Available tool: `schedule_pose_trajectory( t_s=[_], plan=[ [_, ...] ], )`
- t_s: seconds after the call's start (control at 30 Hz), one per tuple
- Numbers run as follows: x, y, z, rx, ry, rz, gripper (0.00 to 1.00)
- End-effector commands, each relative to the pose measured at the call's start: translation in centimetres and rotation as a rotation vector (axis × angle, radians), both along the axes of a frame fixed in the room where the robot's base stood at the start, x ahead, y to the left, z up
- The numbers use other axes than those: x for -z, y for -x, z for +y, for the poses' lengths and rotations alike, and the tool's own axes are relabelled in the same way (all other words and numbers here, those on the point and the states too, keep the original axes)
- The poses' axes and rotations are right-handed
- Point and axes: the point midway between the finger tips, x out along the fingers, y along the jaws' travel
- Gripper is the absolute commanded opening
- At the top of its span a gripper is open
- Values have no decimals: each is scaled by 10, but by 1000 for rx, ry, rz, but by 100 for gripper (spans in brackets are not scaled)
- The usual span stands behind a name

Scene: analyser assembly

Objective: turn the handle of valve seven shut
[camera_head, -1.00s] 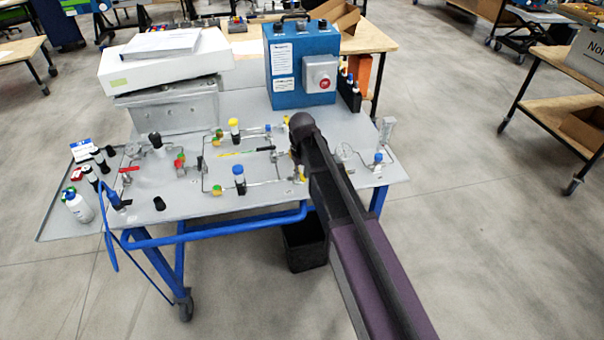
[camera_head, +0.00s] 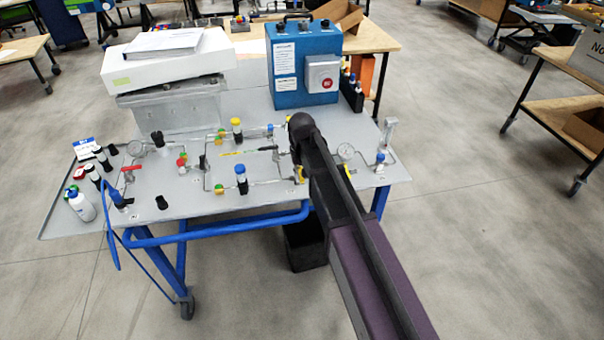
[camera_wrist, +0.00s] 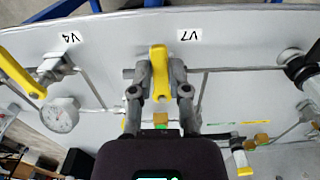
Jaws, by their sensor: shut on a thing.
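The yellow handle of valve seven (camera_wrist: 159,72) shows in the middle of the wrist view, just under the label V7 (camera_wrist: 189,36), which appears upside down. My gripper (camera_wrist: 160,88) has one finger on each side of this handle and is shut on it. The handle points from the panel's near edge side toward my wrist in that view. In the head view my arm covers most of valve seven and my gripper; only bits of yellow show beside the arm.
A second yellow handle (camera_wrist: 20,72) by the label V4 and a pressure gauge (camera_wrist: 60,115) lie to the left in the wrist view. Thin pipes run across the grey panel (camera_head: 210,205). A blue box with a red button (camera_head: 303,65) stands behind the arm.

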Motion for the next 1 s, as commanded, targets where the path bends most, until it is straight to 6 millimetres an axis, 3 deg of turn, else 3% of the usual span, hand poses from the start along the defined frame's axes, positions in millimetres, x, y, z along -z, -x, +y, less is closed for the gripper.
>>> schedule_pose_trajectory(
  t_s=[0.07,0.1,0.2,0.67,1.0],
  plan=[
    [0,0,1,1,-2,1,0],
    [0,0,1,1,-2,1,34],
    [0,0,0,0,-2,1,57],
    [0,0,0,-9,-1,0,57],
    [0,-2,-5,-115,-1,0,57]
  ],
)
